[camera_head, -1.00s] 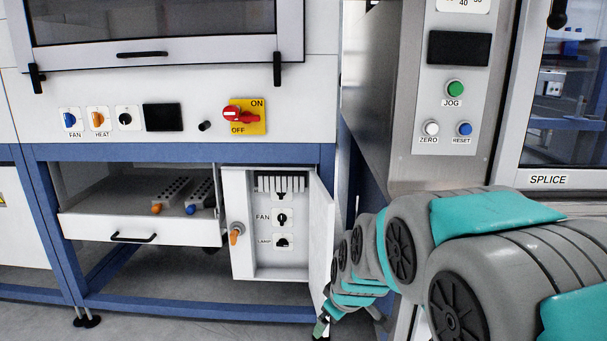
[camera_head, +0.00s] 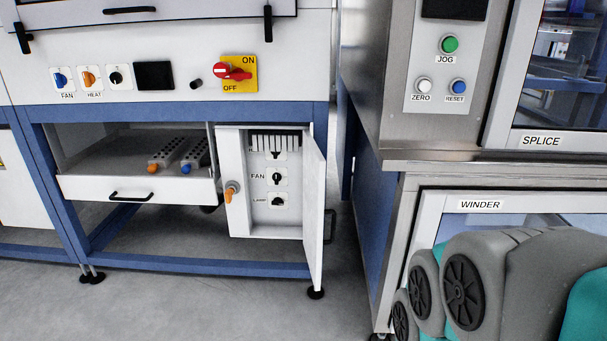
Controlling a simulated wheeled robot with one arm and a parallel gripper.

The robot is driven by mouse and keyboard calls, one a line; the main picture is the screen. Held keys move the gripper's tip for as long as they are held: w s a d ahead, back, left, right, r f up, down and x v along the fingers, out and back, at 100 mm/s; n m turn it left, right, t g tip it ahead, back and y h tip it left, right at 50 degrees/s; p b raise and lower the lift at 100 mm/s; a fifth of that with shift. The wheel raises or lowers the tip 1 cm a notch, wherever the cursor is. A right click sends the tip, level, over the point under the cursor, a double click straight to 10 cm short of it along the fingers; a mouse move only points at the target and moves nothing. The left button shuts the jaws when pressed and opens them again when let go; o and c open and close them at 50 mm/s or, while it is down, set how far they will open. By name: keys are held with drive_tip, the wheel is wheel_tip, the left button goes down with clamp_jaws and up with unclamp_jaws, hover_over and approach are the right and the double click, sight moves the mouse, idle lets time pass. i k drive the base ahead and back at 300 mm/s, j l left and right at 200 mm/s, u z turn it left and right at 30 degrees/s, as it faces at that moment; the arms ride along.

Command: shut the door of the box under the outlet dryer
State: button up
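The white box (camera_head: 234,205) hangs under the outlet dryer (camera_head: 300,60), inside the blue frame. Its door (camera_head: 315,215) stands wide open, hinged on the right and swung out toward me, seen nearly edge-on. A dark handle (camera_head: 330,226) shows on the door's right side. Inside the box are a FAN knob (camera_head: 277,177), a LAMP knob (camera_head: 278,201) and a row of white strips. My gripper is out of view; only my grey and teal arm links show at the lower right, apart from the door.
A drawer (camera_head: 90,189) with two grey strips stands open left of the box. The winder cabinet (camera_head: 425,215) and the splice station (camera_head: 400,120) stand to the right. Grey floor (camera_head: 220,310) is clear in front of the box.

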sight(314, 164)
drive_tip(key=l+u, duration=0.2)
drive_tip(key=l, duration=0.25)
drive_tip(key=k+l+u, duration=0.1)
drive_tip(key=l+u, duration=0.15)
drive_tip(key=l, duration=0.15)
drive_tip(key=k+l+u, duration=0.2)
drive_tip(key=l, duration=0.25)
drive_tip(key=l+u, duration=0.2)
drive_tip(key=l, duration=0.2)
drive_tip(key=l+z, duration=0.3)
drive_tip(key=l, duration=0.4)
